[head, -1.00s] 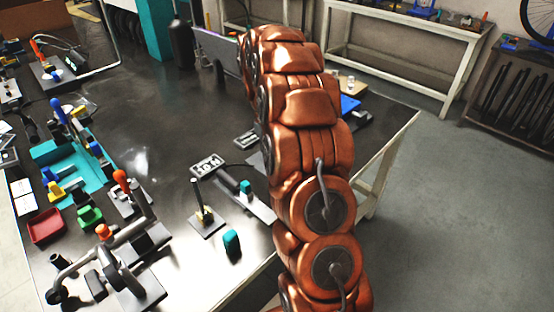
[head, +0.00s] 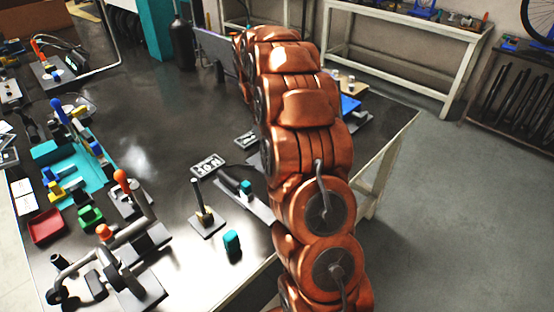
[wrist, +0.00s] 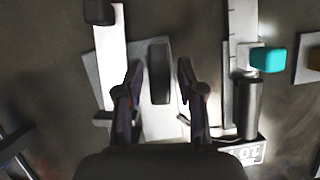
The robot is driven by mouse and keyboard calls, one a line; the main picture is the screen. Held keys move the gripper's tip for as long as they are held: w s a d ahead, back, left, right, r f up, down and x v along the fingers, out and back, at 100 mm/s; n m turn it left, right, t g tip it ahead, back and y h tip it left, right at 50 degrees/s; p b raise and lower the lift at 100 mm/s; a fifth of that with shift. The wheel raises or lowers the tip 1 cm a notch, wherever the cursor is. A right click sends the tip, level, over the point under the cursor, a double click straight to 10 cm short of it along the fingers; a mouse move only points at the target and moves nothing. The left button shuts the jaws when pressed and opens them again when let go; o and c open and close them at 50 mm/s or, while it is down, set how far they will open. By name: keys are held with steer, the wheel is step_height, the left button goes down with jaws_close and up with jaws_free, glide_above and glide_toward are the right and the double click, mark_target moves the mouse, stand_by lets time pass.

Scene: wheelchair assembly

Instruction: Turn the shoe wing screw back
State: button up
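My gripper (wrist: 160,66) is open in the wrist view, its two dark fingers spread apart. A long dark rounded part (wrist: 160,72) shows between the fingertips, above a pale plate (wrist: 100,75); I cannot tell whether it is the shoe wing screw, or how far below the fingers it lies. Neither finger visibly touches it. A teal knob (wrist: 268,59) sits on the metal rail at the right of the wrist view. In the head view my copper arm hides the gripper and what is under it.
A number plate (wrist: 245,152) lies near the rail's lower end. In the head view, an upright post on a square base (head: 207,222), a teal cylinder (head: 232,243) and a red tray (head: 46,226) stand on the dark table. The table's middle is largely clear.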

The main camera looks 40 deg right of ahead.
steer(key=shift+o, duration=0.4)
steer(key=shift+w+r, duration=0.1)
steer(key=shift+w+r, duration=0.15)
steer(key=shift+r, duration=0.1)
steer(key=v, duration=0.6)
steer(key=shift+r, duration=0.35)
steer(key=s+a+r+t+p, duration=0.1)
steer(key=s+a+r+p, duration=0.1)
steer(key=s+a+r, duration=0.4)
steer(key=s+a+r+t+p, duration=0.1)
steer(key=s+a+r+p, duration=0.2)
steer(key=s+a, duration=0.4)
steer(key=s+a+p, duration=0.2)
steer(key=s+a, duration=0.2)
steer(key=s, duration=0.5)
steer(key=s+a+p, duration=0.2)
steer(key=s+a, duration=0.3)
steer(key=s, duration=0.4)
steer(key=shift+a+f+t, duration=0.2)
steer(key=shift+f+t, duration=0.1)
steer(key=shift+t, duration=0.1)
